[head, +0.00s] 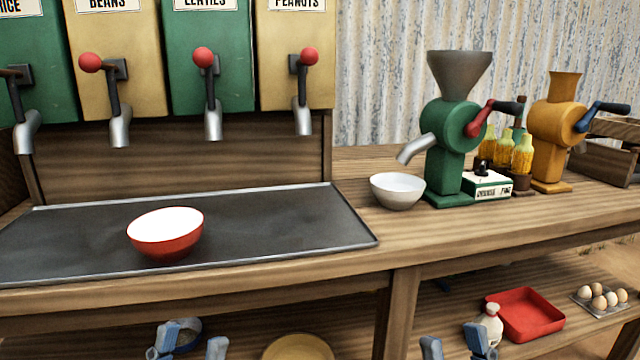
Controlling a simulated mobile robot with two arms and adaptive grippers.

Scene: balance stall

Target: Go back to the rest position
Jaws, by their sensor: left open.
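My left gripper (190,346) is at the bottom edge of the head view, left of centre. Its two blue-grey fingers stand apart with nothing between them. My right gripper (459,347) is at the bottom edge, right of centre, with its fingers apart and no object held between them. Both are low, in front of the counter, and apart from the things on top. The rest of both arms is out of the picture.
A red bowl (165,238) stands on the dark tray (280,225) below the dispensers (210,60). A white bowl (397,191) sits under the green grinder's (446,145) spout. An orange grinder (556,135) stands right. The lower shelf holds a red tray (526,331) and eggs (602,296).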

